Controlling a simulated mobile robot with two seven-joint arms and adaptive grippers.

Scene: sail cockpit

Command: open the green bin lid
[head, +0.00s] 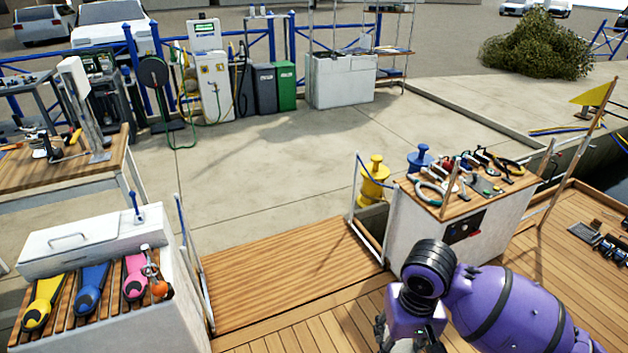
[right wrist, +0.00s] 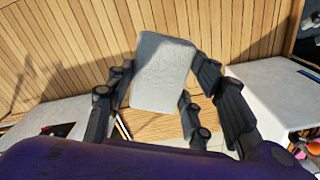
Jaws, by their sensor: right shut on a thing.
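The green bin (head: 286,86) stands far off on the concrete quay, beside a dark grey bin (head: 264,88). Its lid looks shut, though it is small at this distance. My right gripper (head: 408,342) is low in the head view, far from the bin, with its fingers partly cut off by the bottom edge. In the right wrist view my right gripper (right wrist: 166,85) has its dark fingers on both sides of a pale grey block (right wrist: 162,70) and is shut on it. My left gripper is not in view.
A wooden gangway (head: 285,272) leads to open concrete (head: 270,170). A white tool bench (head: 425,230) stands at right, a white locker with coloured fins (head: 88,285) at left. A fuel pump (head: 211,85) and a white counter (head: 340,80) flank the bins.

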